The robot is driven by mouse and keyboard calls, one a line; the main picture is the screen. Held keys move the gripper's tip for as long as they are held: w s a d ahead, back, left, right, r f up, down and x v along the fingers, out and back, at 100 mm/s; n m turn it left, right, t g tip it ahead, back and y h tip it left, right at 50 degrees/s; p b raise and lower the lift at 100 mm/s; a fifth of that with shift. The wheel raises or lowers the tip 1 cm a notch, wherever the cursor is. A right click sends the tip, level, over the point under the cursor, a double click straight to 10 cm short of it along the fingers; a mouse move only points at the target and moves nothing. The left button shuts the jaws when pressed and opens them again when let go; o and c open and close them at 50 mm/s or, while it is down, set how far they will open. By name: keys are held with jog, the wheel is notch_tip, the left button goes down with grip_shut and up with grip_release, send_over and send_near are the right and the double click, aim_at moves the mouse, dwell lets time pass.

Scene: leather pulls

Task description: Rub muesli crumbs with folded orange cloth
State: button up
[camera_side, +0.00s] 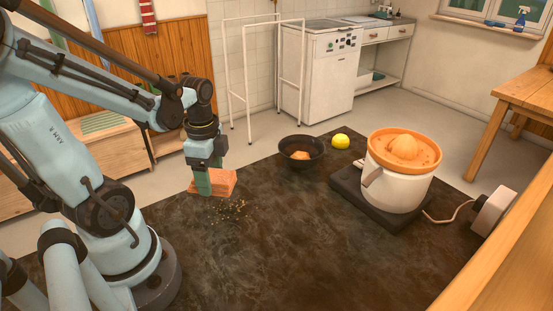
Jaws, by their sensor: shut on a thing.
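The folded orange cloth (223,184) is at the left of the dark table top, near its far left edge. My gripper (205,187) is shut on the cloth, with its fingers pointing down. The cloth seems to be at or just above the table surface; I cannot tell whether it touches. The muesli crumbs (229,211) lie scattered on the table just in front and to the right of the cloth. Part of the cloth is hidden behind my fingers.
A dark bowl (301,160) with something orange in it and a yellow lemon (341,141) stand at the back. A white and orange citrus juicer (399,177) sits on a dark base at the right, with a cord. The front middle of the table (300,255) is clear.

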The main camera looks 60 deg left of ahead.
jog(key=shift+r, duration=1.3)
jog(key=shift+d, duration=0.1)
jog(key=shift+w+d, duration=0.1)
jog(key=shift+d, duration=0.2)
jog(key=d+r+m, duration=0.1)
jog(key=d+m, duration=0.2)
jog(key=d, duration=0.6)
jog(key=s+d+r+m, duration=0.2)
jog(key=s+d+m, duration=0.4)
jog(key=s+d, duration=0.9)
send_over(250, 271)
notch_tip(250, 271, down, 7)
jog(key=shift+r, duration=0.1)
jog(key=shift+f, duration=2.05)
jog(key=shift+f, duration=0.1)
